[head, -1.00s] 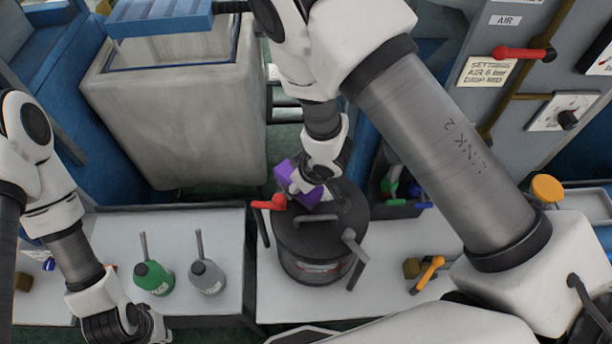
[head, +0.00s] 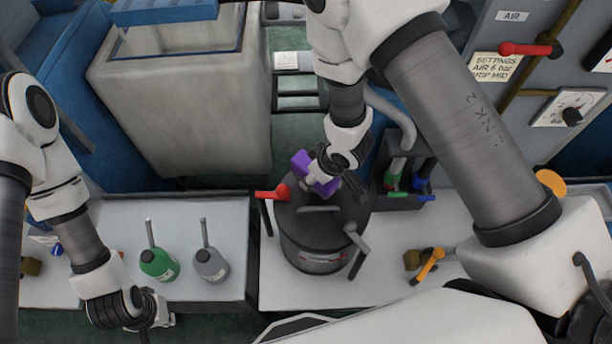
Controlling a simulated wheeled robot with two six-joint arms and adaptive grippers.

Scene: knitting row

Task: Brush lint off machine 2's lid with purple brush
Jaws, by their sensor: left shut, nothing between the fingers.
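A dark round machine (head: 318,247) with a flat lid (head: 297,218) and a bar handle stands on the pale bench, right of centre. No number can be read on it. The purple brush (head: 303,164) is over the far edge of the lid. My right gripper (head: 322,180) is shut on the brush, partly hidden by its own wrist; I cannot tell whether the brush touches the lid. My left gripper (head: 163,312) is shut and empty, low at the left, in front of the bottles. Lint cannot be made out.
A red lever (head: 272,194) and a grey lever (head: 356,240) stick out beside the lid. Green (head: 158,264) and grey (head: 210,264) bottles stand to the left. An orange-handled tool (head: 429,265) and a dark tool holder (head: 402,201) are to the right. A grey bin (head: 180,110) stands behind.

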